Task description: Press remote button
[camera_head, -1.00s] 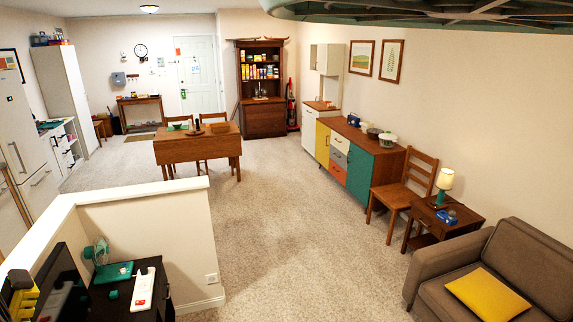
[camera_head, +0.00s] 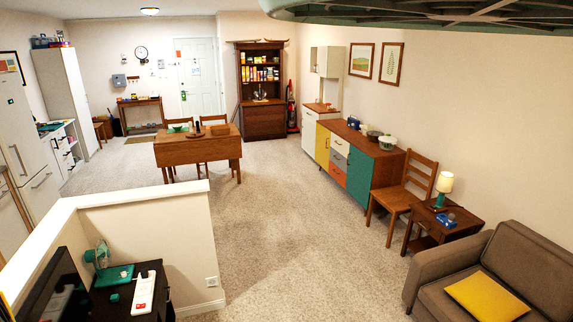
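A long white device (camera_head: 143,292) with small dark and red marks lies on the black cabinet (camera_head: 128,306) at the lower left. It may be the remote or a power strip; I cannot tell which, and I cannot make out a button. My gripper cannot be made out in this view. A yellow sliver (camera_head: 6,306) shows at the lower left edge; I cannot tell what it belongs to.
A green fan (camera_head: 102,256) stands behind the white device, beside a dark screen (camera_head: 62,290). A low white-topped wall (camera_head: 150,235) borders the cabinet. The carpet (camera_head: 275,230) is clear to the sofa (camera_head: 450,270) and dining table (camera_head: 200,150).

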